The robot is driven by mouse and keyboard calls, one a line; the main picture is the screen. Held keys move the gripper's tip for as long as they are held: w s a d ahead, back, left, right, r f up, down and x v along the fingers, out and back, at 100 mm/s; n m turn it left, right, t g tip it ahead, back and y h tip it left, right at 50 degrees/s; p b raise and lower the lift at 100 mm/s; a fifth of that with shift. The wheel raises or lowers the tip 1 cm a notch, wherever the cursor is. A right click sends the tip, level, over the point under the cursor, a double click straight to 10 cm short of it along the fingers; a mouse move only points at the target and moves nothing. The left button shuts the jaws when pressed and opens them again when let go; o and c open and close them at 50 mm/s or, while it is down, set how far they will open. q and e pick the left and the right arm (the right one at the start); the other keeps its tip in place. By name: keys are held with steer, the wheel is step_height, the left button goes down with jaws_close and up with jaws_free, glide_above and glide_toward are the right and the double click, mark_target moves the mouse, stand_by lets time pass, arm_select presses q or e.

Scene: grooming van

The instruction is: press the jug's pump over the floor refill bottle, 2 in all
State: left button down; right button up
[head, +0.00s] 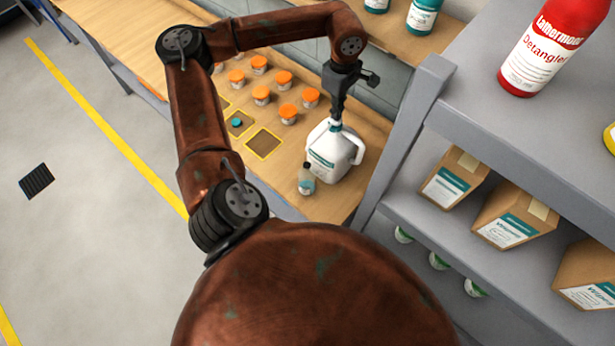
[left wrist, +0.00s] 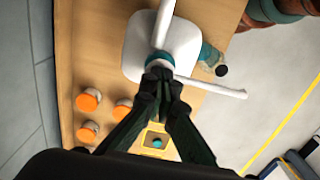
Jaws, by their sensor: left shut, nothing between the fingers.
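The white jug (head: 329,158) with a teal-and-white label stands on the wooden bench. Its teal pump collar (left wrist: 160,59) and long white spout (left wrist: 222,91) show in the left wrist view. A small clear bottle (head: 306,181) with a dark cap and a teal label stands close beside the jug; it also shows in the left wrist view (left wrist: 208,54). My left gripper (head: 337,112) points down over the jug's top, fingers shut and empty, tips at the pump head. I cannot tell whether they touch it. My right gripper is in neither view.
Several orange-capped jars (head: 262,95) stand on the bench, near yellow-edged squares (head: 263,144). A grey shelf (head: 480,125) with a red detangler bottle (head: 550,45) and cardboard boxes (head: 515,215) rises at right. Open floor lies at left.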

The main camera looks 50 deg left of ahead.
arm_select(q)
steer(key=shift+r+p, duration=1.1)
steer(key=shift+r, duration=0.7)
steer(key=shift+f, duration=0.25)
